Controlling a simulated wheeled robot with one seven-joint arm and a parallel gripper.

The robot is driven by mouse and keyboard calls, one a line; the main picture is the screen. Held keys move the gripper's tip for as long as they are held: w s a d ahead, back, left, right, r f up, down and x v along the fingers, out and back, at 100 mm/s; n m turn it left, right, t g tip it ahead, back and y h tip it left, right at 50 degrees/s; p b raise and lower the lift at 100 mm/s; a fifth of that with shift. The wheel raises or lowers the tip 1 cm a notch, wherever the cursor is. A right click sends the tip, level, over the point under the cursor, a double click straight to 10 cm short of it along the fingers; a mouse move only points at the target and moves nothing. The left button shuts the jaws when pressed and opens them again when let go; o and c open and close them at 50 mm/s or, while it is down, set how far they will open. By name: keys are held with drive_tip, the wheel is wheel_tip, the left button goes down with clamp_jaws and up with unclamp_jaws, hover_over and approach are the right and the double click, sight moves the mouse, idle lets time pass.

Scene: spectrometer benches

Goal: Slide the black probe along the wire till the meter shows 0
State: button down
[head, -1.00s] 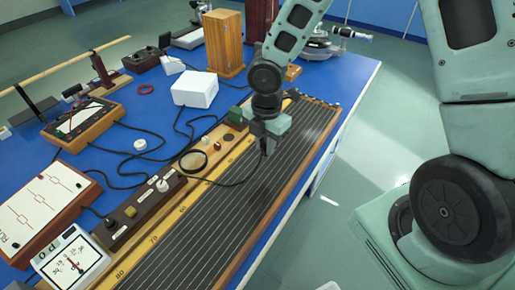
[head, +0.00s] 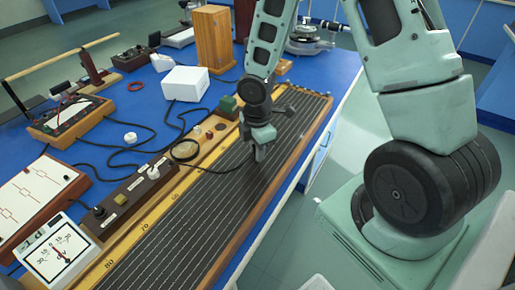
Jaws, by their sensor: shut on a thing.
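The long wooden wire board (head: 243,238) lies along the right side of the blue bench, with several parallel wires and a yellow scale (head: 160,207). My gripper (head: 259,155) is over the wires in the board's far half, shut on the black probe. The jaws mostly hide the probe, and I cannot tell whether its tip touches a wire. A thin black lead (head: 222,168) runs from the gripper area toward the left. The white meter (head: 58,250) stands at the near left. Its red needle looks close to the middle of the dial, but the exact reading is too small to tell.
A magnifier ring (head: 184,150) lies beside the scale, left of my gripper. A dark key box (head: 128,196), a white box (head: 185,83), a wooden box (head: 214,40) and a resistance panel (head: 32,205) stand on the bench. The wires nearer the camera are clear.

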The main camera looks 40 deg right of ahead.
sight(250, 167)
drive_tip(key=shift+s+a+b, duration=0.25)
drive_tip(key=shift+s+a, duration=0.1)
drive_tip(key=shift+a, duration=0.5)
drive_tip(key=shift+s+a+b, duration=0.25)
drive_tip(key=shift+s+a, duration=0.1)
drive_tip(key=shift+a, duration=0.5)
drive_tip(key=shift+a, duration=0.1)
drive_tip(key=shift+s+f, duration=0.2)
drive_tip(key=shift+f, duration=0.1)
idle(1.8)
idle(2.0)
drive_tip(key=c, duration=1.2)
unclamp_jaws()
drive_tip(key=shift+w+r, duration=0.1)
drive_tip(key=shift+a+r+p, duration=0.1)
drive_tip(key=shift+r+p, duration=2.15)
drive_tip(key=shift+r, duration=6.5)
